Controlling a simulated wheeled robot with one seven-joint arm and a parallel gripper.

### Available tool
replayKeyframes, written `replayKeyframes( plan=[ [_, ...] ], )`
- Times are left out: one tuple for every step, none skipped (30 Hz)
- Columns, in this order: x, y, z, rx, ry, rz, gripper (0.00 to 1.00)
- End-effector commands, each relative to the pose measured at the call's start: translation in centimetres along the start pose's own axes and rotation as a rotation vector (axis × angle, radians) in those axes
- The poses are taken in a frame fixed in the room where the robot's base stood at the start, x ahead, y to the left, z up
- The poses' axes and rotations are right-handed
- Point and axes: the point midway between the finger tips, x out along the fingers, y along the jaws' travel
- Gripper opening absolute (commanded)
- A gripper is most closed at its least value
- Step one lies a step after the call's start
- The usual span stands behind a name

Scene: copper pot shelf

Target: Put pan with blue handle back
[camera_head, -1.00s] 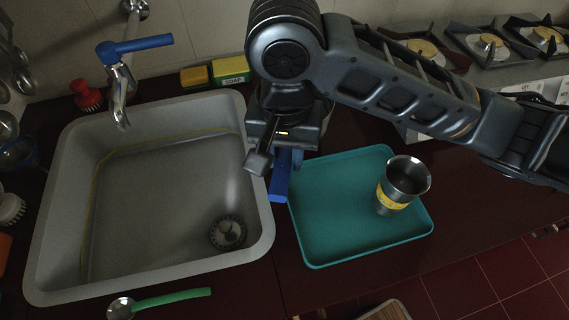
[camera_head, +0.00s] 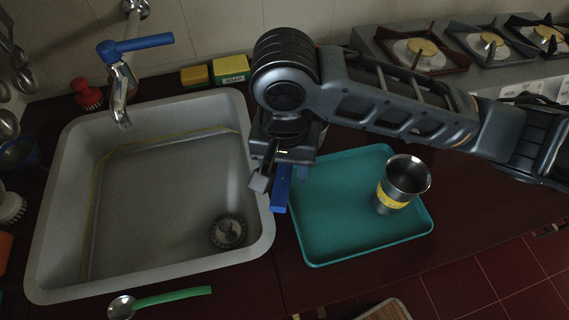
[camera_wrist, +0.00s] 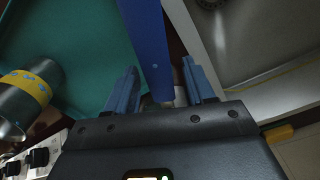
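A blue handle (camera_head: 281,190) lies between the sink and the teal tray (camera_head: 335,252), its near end pointing toward the tray's left edge. The rest of the pan is hidden behind my gripper and arm. My gripper (camera_head: 270,180) is low over the handle. In the wrist view, my gripper (camera_wrist: 160,82) has its two fingers apart, with the blue handle (camera_wrist: 150,40) running between them. A bit of grey metal shows between the finger bases.
A steel cup with a yellow band (camera_head: 402,182) stands on the tray's right side. The sink (camera_head: 150,285) is at left, with a blue-levered tap (camera_head: 135,45). A green-handled ladle (camera_head: 165,298) lies in front. Stove burners (camera_head: 423,48) are at the back right.

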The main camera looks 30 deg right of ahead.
Motion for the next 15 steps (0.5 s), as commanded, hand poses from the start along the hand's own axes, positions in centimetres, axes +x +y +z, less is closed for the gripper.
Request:
replayKeyframes(
  plan=[
    [0.0,0.0,0.0,0.000,0.000,0.000,0.57],
    [0.0,0.0,0.0,0.000,0.000,0.000,0.57],
    [0.0,0.0,0.0,0.000,0.000,0.000,0.57],
    [0.0,0.0,0.0,0.000,0.000,0.000,0.57],
    [0.0,0.0,0.0,0.000,0.000,0.000,0.57],
    [0.0,0.0,0.0,0.000,0.000,0.000,0.57],
    [0.0,0.0,0.0,0.000,0.000,0.000,0.57],
    [-0.1,0.0,0.0,0.000,0.000,0.000,0.57],
    [-0.3,0.0,0.0,-0.001,0.001,0.000,0.57],
    [-0.5,0.0,-0.1,-0.001,0.001,0.000,0.57],
    [-0.6,0.0,0.0,-0.001,0.001,0.000,0.57],
    [-1.0,-0.1,0.0,-0.001,0.001,-0.001,0.57],
    [-1.4,-0.1,0.0,0.000,0.001,-0.001,0.57],
    [-1.9,-0.1,0.0,-0.001,0.001,-0.002,0.57],
    [-2.6,-0.1,0.0,-0.001,0.001,-0.003,0.57]
  ],
)
